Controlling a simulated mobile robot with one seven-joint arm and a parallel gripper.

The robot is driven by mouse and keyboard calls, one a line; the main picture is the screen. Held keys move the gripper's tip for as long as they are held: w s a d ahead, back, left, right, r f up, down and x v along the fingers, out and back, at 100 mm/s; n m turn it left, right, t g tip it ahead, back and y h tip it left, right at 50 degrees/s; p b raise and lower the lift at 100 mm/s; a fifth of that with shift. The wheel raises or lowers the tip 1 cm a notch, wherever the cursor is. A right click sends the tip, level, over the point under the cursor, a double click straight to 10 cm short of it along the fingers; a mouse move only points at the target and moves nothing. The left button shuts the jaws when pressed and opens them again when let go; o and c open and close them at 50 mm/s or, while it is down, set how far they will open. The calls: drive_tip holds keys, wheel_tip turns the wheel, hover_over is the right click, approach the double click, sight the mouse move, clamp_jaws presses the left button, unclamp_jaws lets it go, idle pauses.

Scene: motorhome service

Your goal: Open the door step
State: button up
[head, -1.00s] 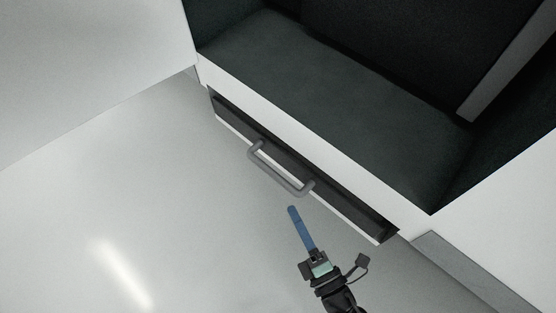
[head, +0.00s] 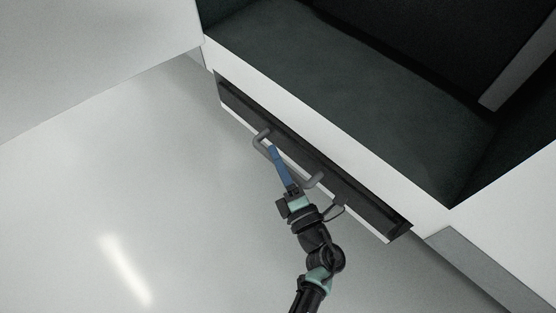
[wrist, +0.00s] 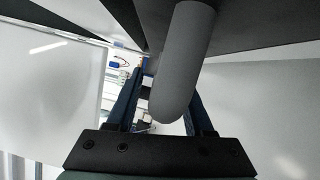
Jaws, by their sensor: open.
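The door step (head: 350,196) is a dark panel with a pale lower edge, set under the motorhome's doorway. A grey bar handle (head: 262,136) stands out from its front. My gripper (head: 271,148), with blue fingers, is at the handle and covers its middle part in the head view. In the wrist view the thick grey handle (wrist: 184,60) runs down the middle, between the two open blue fingers of my gripper (wrist: 160,88). I cannot tell whether either finger touches it.
A white body wall (head: 95,50) fills the upper left. The dark doorway floor (head: 340,85) lies above the step behind a white sill. The pale floor (head: 130,200) in front of the step is clear.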

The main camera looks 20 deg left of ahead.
clamp_jaws()
idle(1.4)
